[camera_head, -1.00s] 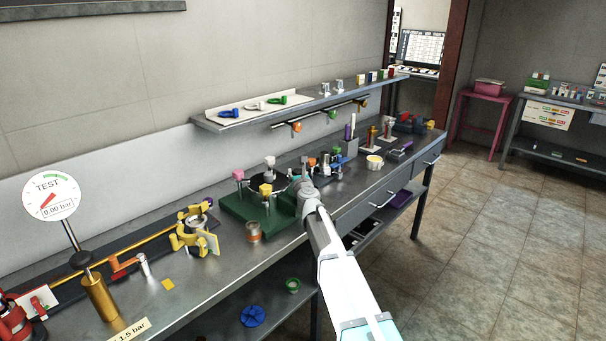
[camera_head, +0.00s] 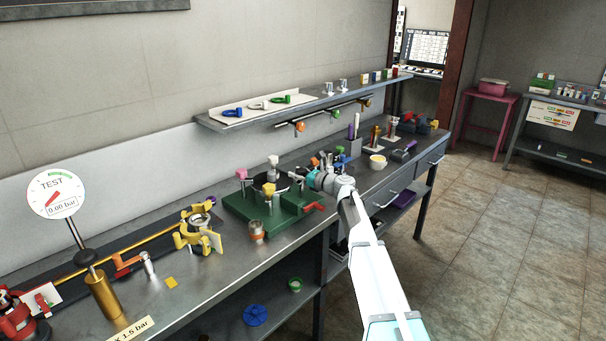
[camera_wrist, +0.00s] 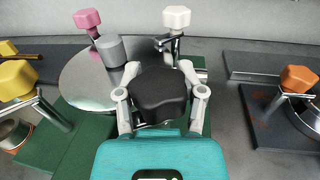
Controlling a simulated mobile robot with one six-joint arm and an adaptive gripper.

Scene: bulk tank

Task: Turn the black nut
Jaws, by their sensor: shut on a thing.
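The black nut (camera_wrist: 160,95) is a dark, lobed knob in the middle of the wrist view. My gripper (camera_wrist: 159,76) is shut on it, with one grey finger on each side. In the head view my gripper (camera_head: 314,178) is at the back right of the green fixture (camera_head: 245,213), and I cannot make out the black nut there. The fixture also carries a pink knob (camera_wrist: 87,19), a white knob (camera_wrist: 176,16) and a yellow knob (camera_wrist: 17,78) around a round metal lid (camera_wrist: 85,85).
A red lever (camera_head: 315,207) sticks out at the fixture's right corner. An orange knob (camera_wrist: 299,78) on a separate dark plate is right of my gripper. An orange-banded cup (camera_head: 257,231) stands in front of the fixture. A wall shelf (camera_head: 310,97) hangs above the bench.

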